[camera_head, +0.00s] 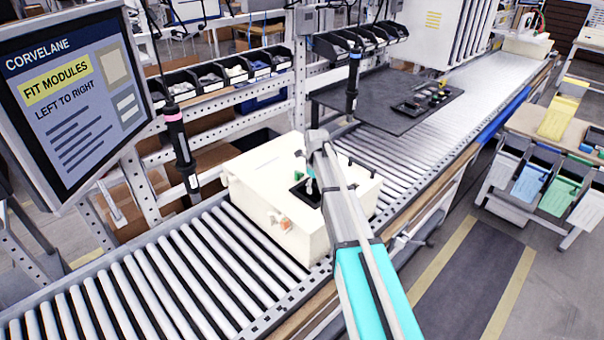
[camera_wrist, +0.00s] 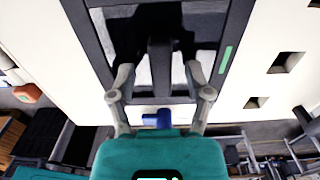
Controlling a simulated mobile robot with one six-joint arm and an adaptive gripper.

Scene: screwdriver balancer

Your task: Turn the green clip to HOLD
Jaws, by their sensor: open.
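A small green piece (camera_head: 353,184) shows beside my arm on top of the white housing (camera_head: 262,180) in the head view. In the wrist view a narrow green strip (camera_wrist: 226,60) lies on the right side of a dark frame (camera_wrist: 237,30). I cannot tell whether either is the clip, and no HOLD mark is readable. My gripper (camera_wrist: 160,76) is open over the dark frame, its fingers on either side of a dark upright bar (camera_wrist: 160,62). Contact with the bar is unclear. In the head view my gripper (camera_head: 308,186) is over the housing's dark opening, partly hidden by my arm.
The housing stands on a roller conveyor (camera_head: 165,275). A screwdriver with a pink ring (camera_head: 179,145) hangs at its left; another tool (camera_head: 353,85) hangs behind. A dark mat (camera_head: 350,100) lies farther back. An orange part (camera_wrist: 27,93) is on the housing's side. A screen stands at left.

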